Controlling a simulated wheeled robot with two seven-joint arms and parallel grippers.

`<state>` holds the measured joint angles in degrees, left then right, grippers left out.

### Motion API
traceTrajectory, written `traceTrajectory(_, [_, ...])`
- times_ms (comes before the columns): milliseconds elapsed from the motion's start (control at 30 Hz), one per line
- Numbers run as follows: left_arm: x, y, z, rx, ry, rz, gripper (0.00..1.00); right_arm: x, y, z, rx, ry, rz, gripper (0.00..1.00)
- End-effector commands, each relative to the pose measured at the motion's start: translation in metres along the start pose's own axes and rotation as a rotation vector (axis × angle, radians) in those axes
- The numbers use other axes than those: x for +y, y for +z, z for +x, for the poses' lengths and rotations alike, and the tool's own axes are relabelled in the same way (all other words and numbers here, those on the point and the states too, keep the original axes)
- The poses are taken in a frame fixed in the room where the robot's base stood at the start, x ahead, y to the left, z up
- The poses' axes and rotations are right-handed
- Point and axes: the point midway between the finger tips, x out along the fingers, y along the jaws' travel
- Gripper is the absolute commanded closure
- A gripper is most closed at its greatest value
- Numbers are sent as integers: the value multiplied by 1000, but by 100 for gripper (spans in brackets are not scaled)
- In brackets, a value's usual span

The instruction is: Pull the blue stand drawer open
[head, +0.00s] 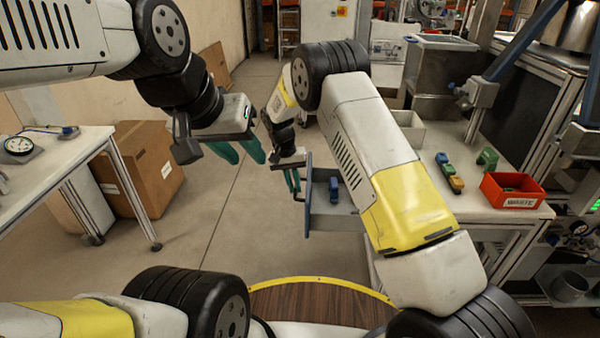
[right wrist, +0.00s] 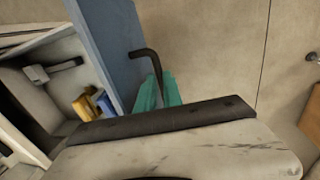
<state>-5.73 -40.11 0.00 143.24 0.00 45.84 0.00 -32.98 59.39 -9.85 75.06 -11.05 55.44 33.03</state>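The blue-fronted drawer (head: 308,200) is pulled out from under the workbench in the head view, and its inside shows. Its blue front (right wrist: 105,40) and black bent handle (right wrist: 147,55) show in the right wrist view. My right gripper (head: 293,186) is at the handle, its teal fingers (right wrist: 158,92) close together on either side of the bar. It looks shut on the handle; part of the bar is hidden between the fingers. My left gripper (head: 248,158) is in the air to the left of the drawer, its teal fingers apart and empty.
A blue item (head: 334,190) lies in the drawer; the wrist view also shows a hammer-like tool (right wrist: 50,71) and a yellow item (right wrist: 87,104). A cardboard box (head: 140,160) is at left. Floor left of the drawer is clear.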

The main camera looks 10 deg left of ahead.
Motion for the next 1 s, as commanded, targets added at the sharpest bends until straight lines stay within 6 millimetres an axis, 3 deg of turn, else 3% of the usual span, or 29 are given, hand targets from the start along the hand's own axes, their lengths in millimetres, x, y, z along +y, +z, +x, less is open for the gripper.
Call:
traceTrajectory(33, [0,0,0,0,0,0,64,0,0,-1,1,-1,0,81])
traceTrajectory(100, [0,0,0,0,0,0,64,0,0,-1,1,-1,0,68])
traceTrajectory(467, [0,0,0,0,0,0,64,0,0,-3,1,-1,0,68])
traceTrajectory(800, [0,0,0,0,0,0,64,0,-1,-55,4,-2,0,68])
traceTrajectory(1000, [0,0,0,0,0,0,64,0,0,-76,1,-1,-1,68])
